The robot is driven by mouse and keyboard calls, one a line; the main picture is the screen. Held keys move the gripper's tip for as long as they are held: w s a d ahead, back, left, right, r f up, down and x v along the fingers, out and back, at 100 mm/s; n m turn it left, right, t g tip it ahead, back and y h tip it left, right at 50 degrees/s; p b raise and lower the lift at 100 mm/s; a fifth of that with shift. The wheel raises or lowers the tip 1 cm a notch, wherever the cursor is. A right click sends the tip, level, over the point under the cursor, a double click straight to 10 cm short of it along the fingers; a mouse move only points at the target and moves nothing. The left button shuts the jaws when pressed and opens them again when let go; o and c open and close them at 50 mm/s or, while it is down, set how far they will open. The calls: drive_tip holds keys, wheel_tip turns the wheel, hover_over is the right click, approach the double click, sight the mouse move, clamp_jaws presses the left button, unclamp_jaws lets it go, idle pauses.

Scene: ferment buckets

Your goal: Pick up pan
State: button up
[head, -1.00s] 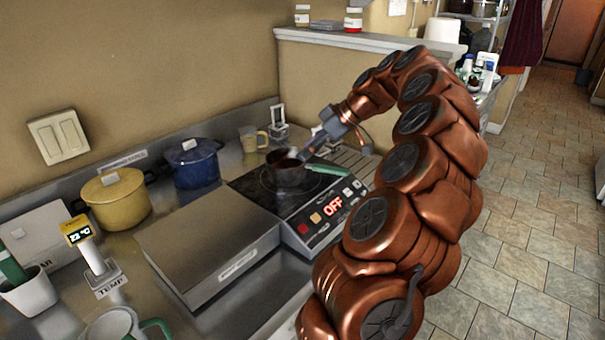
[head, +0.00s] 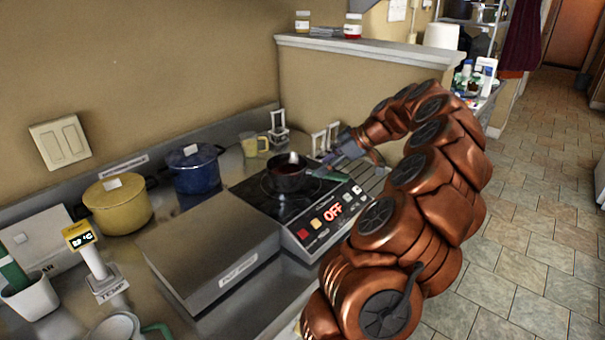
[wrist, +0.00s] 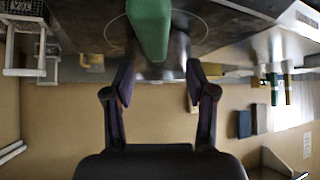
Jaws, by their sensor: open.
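The pan (head: 287,180) is a small dark saucepan with dark red contents and a green handle (head: 329,174) pointing right. It sits upright on the black cooktop (head: 262,202). My gripper (head: 332,164) is at the handle side of the pan, close to the handle. In the wrist view my gripper (wrist: 160,75) is open, its two fingers apart with nothing between their tips. The green handle (wrist: 149,28) shows just ahead of the gap, roughly in line with it. I cannot tell whether a finger touches it.
The cooktop's panel reads OFF. A steel scale (head: 215,245) lies left of the cooktop. A blue pot (head: 194,170), yellow pot (head: 118,205) and yellow mug (head: 253,144) stand behind. A slotted rack (head: 365,172) and wire stands (head: 325,139) are near my gripper.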

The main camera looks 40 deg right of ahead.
drive_tip(key=w+f, duration=0.1)
drive_tip(key=w+f+p, duration=0.1)
drive_tip(key=w+f, duration=0.1)
drive_tip(key=shift+f, duration=0.3)
drive_tip(key=shift+s+a+r, duration=0.2)
drive_tip(key=shift+s+a, duration=0.05)
drive_tip(key=shift+c, duration=0.3)
drive_tip(key=shift+s+a+r, duration=0.15)
drive_tip(key=shift+a+r, duration=0.05)
drive_tip(key=shift+a, duration=0.15)
drive_tip(key=c, duration=1)
drive_tip(key=shift+d, duration=0.2)
clamp_jaws()
drive_tip(key=shift+f, duration=0.15)
